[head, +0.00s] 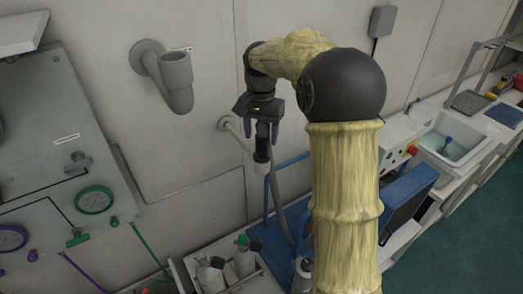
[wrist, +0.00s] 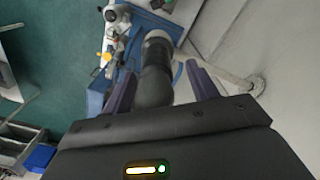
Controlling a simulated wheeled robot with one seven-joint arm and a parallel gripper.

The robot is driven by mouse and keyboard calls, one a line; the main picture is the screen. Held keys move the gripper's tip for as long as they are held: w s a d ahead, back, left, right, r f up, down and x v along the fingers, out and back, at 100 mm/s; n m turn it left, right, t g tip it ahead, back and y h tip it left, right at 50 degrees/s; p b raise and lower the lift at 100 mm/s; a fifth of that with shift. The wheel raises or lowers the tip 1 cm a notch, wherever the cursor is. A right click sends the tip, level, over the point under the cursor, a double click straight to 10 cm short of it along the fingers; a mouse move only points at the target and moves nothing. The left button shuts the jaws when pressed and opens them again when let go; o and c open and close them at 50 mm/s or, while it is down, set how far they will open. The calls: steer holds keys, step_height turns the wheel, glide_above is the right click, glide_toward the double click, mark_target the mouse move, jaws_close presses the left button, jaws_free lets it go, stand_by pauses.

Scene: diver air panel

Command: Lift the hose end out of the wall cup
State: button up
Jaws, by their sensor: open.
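The black hose end (head: 262,149) stands roughly upright in a pale wall cup (head: 261,168), which seems to sit at the end of a thin arm from the wall. In the wrist view the dark hose end (wrist: 154,85) lies between my fingers, with the pale cup (wrist: 158,37) beyond it. My gripper (head: 262,133) is open and points down, with one purple finger on each side of the hose end. In the wrist view, gaps show between the fingers of my gripper (wrist: 161,86) and the hose end. The top of the hose end is hidden by the gripper body.
A grey elbow-shaped fitting with an open top (head: 176,72) is on the wall to the left. A gauge panel (head: 60,150) stands at far left. A crate of bottles (head: 232,272) and blue equipment (head: 405,200) are below. A sink (head: 452,145) is at right.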

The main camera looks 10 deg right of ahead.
mark_target(262, 147)
steer(key=f, duration=0.1)
steer(key=f+p, duration=0.2)
steer(key=f, duration=0.1)
steer(key=shift+s+d, duration=0.1)
steer(key=shift+s, duration=0.15)
steer(key=shift+f, duration=0.5)
steer(key=c, duration=1.1)
